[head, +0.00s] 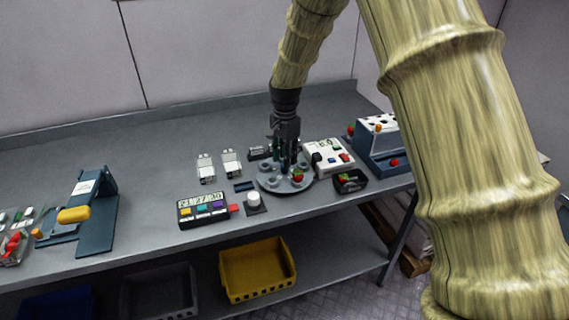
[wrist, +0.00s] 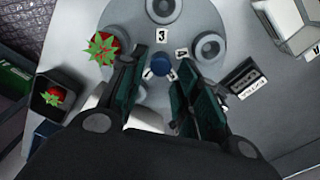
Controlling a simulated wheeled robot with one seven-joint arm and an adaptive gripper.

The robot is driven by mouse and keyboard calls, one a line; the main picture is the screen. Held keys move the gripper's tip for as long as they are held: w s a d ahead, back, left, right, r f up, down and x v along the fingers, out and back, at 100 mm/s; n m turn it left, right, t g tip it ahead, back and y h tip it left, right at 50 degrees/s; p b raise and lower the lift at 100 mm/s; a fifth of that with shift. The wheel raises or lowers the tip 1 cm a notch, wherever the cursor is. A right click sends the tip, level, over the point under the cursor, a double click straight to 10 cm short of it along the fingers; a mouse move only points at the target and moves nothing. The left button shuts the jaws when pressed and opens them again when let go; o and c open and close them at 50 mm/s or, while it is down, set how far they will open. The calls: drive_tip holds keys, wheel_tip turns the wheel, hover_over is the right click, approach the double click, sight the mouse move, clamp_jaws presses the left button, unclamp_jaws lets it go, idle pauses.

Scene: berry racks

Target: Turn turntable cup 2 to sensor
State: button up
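The turntable (head: 272,188) is a grey disc on the bench, with round cups around its edge and a blue knob (wrist: 160,68) at its centre. It also shows in the wrist view (wrist: 141,35). A label reading 3 sits beside one grey cup (wrist: 163,8). A red strawberry with green leaves (wrist: 103,47) sits at one cup of the disc; it shows at the front of the disc in the head view (head: 297,176). My gripper (head: 288,160) points down over the disc. Its fingers (wrist: 164,78) are apart around the blue knob, with gaps visible. Other labels are partly hidden by the fingers.
A dark box with a berry (head: 350,181) and a white device with buttons (head: 328,157) stand right of the turntable. A button panel (head: 203,209) and a white knob (head: 254,199) stand at front left. A blue rack (head: 380,145) is farther right.

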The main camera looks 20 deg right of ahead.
drive_tip(key=shift+f+p, duration=0.3)
drive_tip(key=shift+f, duration=1.6)
clamp_jaws()
